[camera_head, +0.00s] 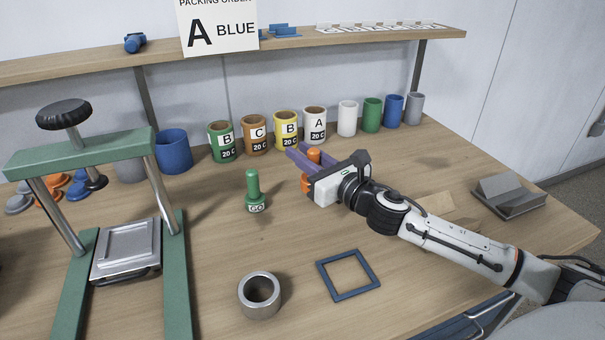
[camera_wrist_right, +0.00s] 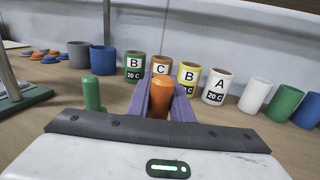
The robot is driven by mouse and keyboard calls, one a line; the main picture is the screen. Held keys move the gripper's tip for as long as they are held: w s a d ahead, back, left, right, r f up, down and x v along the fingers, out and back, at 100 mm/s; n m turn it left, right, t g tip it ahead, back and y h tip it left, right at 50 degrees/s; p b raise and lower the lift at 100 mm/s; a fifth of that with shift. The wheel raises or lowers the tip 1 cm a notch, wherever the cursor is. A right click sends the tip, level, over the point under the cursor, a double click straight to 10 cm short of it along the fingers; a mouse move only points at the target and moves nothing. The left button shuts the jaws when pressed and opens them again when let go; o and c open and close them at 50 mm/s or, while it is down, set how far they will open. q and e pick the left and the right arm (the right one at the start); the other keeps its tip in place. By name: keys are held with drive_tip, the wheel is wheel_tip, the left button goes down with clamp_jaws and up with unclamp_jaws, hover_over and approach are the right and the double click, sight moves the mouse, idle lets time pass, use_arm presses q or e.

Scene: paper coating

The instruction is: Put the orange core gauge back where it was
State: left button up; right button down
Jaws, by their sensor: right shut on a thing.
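The orange core gauge (camera_head: 314,156) is between the purple fingers of my right gripper (camera_head: 305,158), which is shut on it. In the right wrist view the gauge (camera_wrist_right: 160,98) stands upright between the two fingers (camera_wrist_right: 160,105). In the head view its lower part shows below the fingers; I cannot tell whether it touches the table. A green gauge marked GO (camera_head: 254,192) stands upright on the table to the left of my right gripper. My left gripper is not in view.
Several labelled cups, including a yellow one (camera_head: 286,130), stand in a row behind. A green press (camera_head: 82,145) is at left. A metal ring (camera_head: 260,295) and blue square frame (camera_head: 347,275) lie in front. A grey block (camera_head: 509,195) is at right.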

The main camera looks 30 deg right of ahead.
drive_tip(key=shift+f+b, duration=0.6)
drive_tip(key=shift+f, duration=1.45)
drive_tip(key=c, duration=1.6)
unclamp_jaws()
drive_tip(key=shift+r, duration=0.15)
drive_tip(key=s, duration=1.2)
drive_tip(key=shift+d+b, duration=0.35)
drive_tip(key=shift+b, duration=0.05)
